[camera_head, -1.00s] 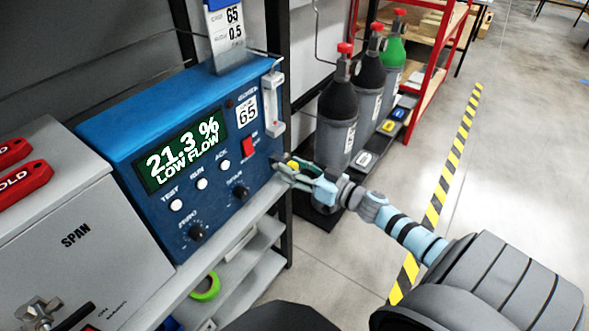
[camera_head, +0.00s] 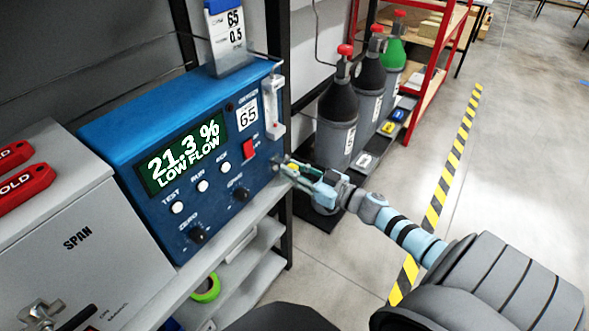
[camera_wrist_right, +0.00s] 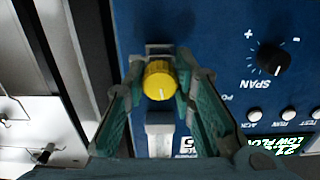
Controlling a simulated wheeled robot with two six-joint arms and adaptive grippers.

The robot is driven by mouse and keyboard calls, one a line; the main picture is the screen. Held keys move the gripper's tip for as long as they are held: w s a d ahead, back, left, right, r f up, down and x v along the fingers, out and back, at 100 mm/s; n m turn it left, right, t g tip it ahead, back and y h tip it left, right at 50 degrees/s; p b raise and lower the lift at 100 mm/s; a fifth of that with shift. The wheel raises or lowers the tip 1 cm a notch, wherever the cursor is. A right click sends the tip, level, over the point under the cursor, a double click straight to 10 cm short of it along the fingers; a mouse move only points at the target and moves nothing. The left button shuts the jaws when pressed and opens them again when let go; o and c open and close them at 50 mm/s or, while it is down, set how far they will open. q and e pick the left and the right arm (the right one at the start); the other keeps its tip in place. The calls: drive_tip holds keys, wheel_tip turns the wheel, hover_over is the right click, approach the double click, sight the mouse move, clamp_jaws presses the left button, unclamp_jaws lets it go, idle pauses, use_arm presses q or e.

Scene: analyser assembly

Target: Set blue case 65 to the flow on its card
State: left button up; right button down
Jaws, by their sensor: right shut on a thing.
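Blue case 65 (camera_head: 125,122) stands on a shelf; its display (camera_head: 185,152) reads 21.3 % LOW FLOW. The card (camera_head: 230,38) on top shows 65 and 0.5. A pale flow tube (camera_head: 273,105) is on the right of its front; its level is too small to read. My right gripper (camera_head: 289,168) is at the lower right of the front. In the right wrist view, its fingers (camera_wrist_right: 158,82) are shut on the yellow knob (camera_wrist_right: 160,84), one on each side. A white pointer line shows on the knob. My left gripper is not in view.
A grey SPAN box (camera_head: 105,262) with red HOLD tags (camera_head: 25,190) stands left of the case. The case's SPAN knob (camera_wrist_right: 274,57) is near the fingers. Open floor (camera_head: 510,170) lies right.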

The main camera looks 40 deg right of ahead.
drive_tip(key=n, duration=0.5)
drive_tip(key=shift+p, duration=0.35)
drive_tip(key=n, duration=0.6)
drive_tip(key=shift+n, duration=0.3)
drive_tip(key=c, duration=1.3)
unclamp_jaws()
drive_tip(key=v, duration=1.2)
